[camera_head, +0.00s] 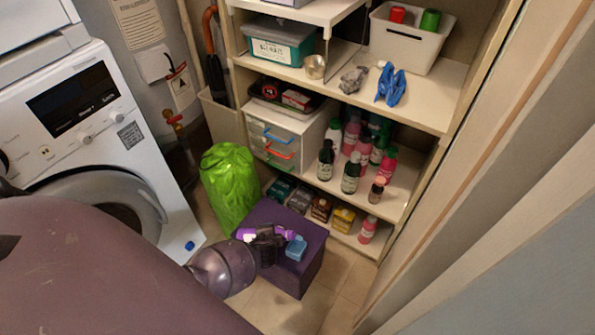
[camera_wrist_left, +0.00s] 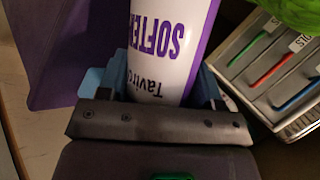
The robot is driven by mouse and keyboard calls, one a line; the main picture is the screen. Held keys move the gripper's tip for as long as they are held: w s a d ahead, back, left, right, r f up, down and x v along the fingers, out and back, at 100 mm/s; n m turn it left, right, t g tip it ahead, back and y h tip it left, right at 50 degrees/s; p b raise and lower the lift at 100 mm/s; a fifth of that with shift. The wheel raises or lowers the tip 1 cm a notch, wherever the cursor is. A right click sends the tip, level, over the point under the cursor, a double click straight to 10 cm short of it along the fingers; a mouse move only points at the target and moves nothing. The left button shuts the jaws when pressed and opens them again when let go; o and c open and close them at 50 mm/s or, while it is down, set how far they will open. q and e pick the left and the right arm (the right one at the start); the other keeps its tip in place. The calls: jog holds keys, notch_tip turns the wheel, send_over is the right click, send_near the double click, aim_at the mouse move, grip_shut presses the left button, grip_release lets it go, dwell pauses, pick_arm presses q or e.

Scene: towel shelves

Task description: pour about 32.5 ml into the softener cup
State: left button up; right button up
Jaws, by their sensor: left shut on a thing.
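My left gripper (camera_head: 270,246) is over the purple box in the head view. It is shut on the softener bottle (camera_wrist_left: 172,45), a white and purple bottle with "SOFTE..." on its label. In the left wrist view the bottle stands between the fingers (camera_wrist_left: 165,95), and its far end is out of frame. In the head view only purple and white bits of the bottle (camera_head: 245,234) show around the gripper. A small blue piece (camera_head: 296,248) shows beside the gripper; I cannot tell whether it is the softener cup or a finger. No liquid level shows. My right gripper is not in view.
The purple box (camera_head: 307,268) stands on the tiled floor before the shelves. A green bag (camera_head: 229,185) stands left of it, and the washing machine (camera_head: 85,115) is further left. Several bottles (camera_head: 350,178) stand on the shelf behind. Floor is clear in front right.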

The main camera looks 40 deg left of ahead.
pick_arm(q)
jog(key=shift+s+f, duration=0.2)
jog(key=shift+f, duration=0.05)
jog(key=shift+w+r+y, duration=0.25)
jog(key=shift+r+y, duration=0.05)
jog(key=shift+r, duration=0.15)
jog(key=shift+w+r+y, duration=0.2)
jog(key=shift+r+y, duration=0.1)
jog(key=shift+r, duration=0.15)
jog(key=shift+s+f+m+g, duration=0.25)
jog(key=shift+s+m+g, duration=0.15)
jog(key=shift+s, duration=0.1)
jog(key=shift+w+r+y+p, duration=0.35)
jog(key=shift+w+r+y, duration=0.05)
jog(key=shift+r, duration=0.05)
jog(key=shift+s+f, duration=0.2)
jog(key=shift+s, duration=0.1)
jog(key=shift+w+r, duration=0.2)
jog(key=shift+r, duration=0.1)
jog(key=shift+s, duration=0.2)
jog(key=shift+w+r+y, duration=0.1)
jog(key=shift+w+y, duration=0.1)
jog(key=shift+y, duration=0.1)
jog(key=shift+s+m, duration=0.15)
jog(key=shift+m, duration=0.15)
